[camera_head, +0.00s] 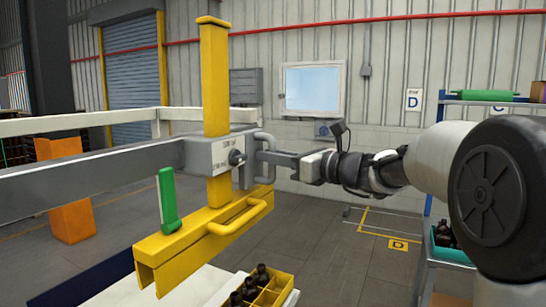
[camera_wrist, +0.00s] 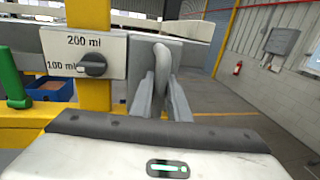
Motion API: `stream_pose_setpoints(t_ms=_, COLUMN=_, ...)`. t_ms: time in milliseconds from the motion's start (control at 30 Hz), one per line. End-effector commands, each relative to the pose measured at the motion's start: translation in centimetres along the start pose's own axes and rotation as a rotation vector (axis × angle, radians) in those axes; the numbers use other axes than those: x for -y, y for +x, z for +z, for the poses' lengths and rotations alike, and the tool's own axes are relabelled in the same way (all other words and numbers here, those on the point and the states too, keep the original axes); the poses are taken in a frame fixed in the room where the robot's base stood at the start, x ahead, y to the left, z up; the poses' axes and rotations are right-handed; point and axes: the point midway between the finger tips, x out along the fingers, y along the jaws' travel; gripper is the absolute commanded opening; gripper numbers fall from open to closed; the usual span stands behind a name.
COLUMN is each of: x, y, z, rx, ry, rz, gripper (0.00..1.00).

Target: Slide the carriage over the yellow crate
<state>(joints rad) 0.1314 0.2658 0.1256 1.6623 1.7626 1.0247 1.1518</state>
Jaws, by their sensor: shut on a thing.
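The carriage (camera_head: 219,155) is a grey box on a long grey horizontal beam (camera_head: 90,178). A yellow post (camera_head: 214,80) runs upright through it, with a yellow channel-shaped head (camera_head: 185,245) below. The yellow crate (camera_head: 283,290) stands low at the bottom of the head view, right of the head's near end, with dark bottles (camera_head: 262,275) in it; its lower part is cut off. My gripper (camera_head: 268,158) is shut on the carriage's grey loop handle (camera_wrist: 161,62). In the wrist view, my fingers (camera_wrist: 161,98) are on either side of the handle bar.
The carriage has a black knob (camera_wrist: 92,65) beside "200 ml" and "100 ml" marks. A green lever (camera_head: 167,200) rises from the head. A pale surface (camera_head: 165,288) lies below. A shelf rack (camera_head: 437,190) stands at right; an orange box (camera_head: 70,215) at left.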

Motion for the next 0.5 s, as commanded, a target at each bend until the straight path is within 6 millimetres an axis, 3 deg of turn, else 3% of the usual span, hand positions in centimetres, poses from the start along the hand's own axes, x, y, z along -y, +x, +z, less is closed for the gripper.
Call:
stream_pose_setpoints(t_ms=367, x=0.45, y=-0.17, z=0.19, rx=0.002, ry=-0.002, rz=-0.012, gripper=0.0)
stream_pose_setpoints(t_ms=400, x=0.47, y=-0.17, z=0.2, rx=0.002, ry=-0.002, rz=-0.012, gripper=0.17)
stream_pose_setpoints(t_ms=500, x=0.41, y=-0.16, z=0.19, rx=0.002, ry=-0.002, rz=-0.011, gripper=0.34)
